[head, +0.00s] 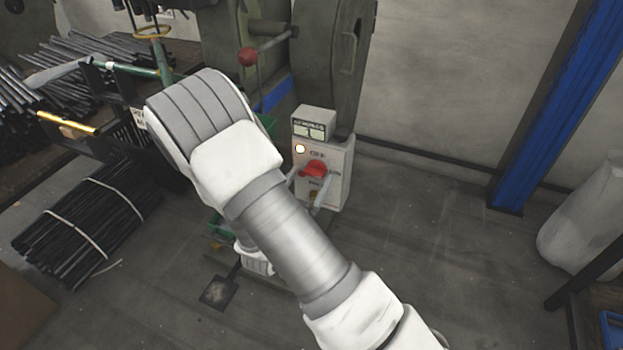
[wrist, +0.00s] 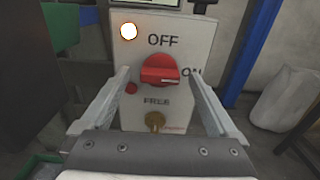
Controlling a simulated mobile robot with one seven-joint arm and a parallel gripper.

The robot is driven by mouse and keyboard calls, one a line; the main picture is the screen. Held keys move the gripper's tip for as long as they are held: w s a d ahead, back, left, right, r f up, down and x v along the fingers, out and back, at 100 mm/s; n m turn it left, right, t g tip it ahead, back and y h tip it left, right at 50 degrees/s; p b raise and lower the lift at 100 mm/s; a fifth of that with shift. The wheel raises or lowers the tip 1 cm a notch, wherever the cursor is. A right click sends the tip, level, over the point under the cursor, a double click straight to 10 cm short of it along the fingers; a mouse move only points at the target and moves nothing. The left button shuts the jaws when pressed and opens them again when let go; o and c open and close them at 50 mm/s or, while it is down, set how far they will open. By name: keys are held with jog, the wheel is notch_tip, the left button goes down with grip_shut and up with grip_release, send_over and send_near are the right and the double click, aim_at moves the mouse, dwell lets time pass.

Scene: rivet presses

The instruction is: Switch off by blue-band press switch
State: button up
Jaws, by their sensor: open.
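The switch box (head: 338,168) is pale grey and stands below the press with the blue band (head: 275,97). Its red rotary knob (wrist: 160,70) also shows in the head view (head: 315,168). The knob's handle lies about level, toward the ON mark at right; OFF is printed above and FREE below. A round lamp (wrist: 129,31) at the box's upper left is lit. My gripper (wrist: 158,74) is open, one finger on each side of the knob, with gaps visible on both sides. In the head view my arm hides part of the press and the box's lower left.
A small brass keyhole-like part (wrist: 155,121) sits low on the box. Bundled dark rods (head: 85,220) lie on the floor at left. A blue post (head: 560,105) and a pale sack (head: 590,215) stand at right. The floor right of the box is clear.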

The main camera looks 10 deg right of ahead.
jog(key=shift+w+d, duration=0.4)
jog(key=shift+w, duration=0.1)
jog(key=c, duration=1.4)
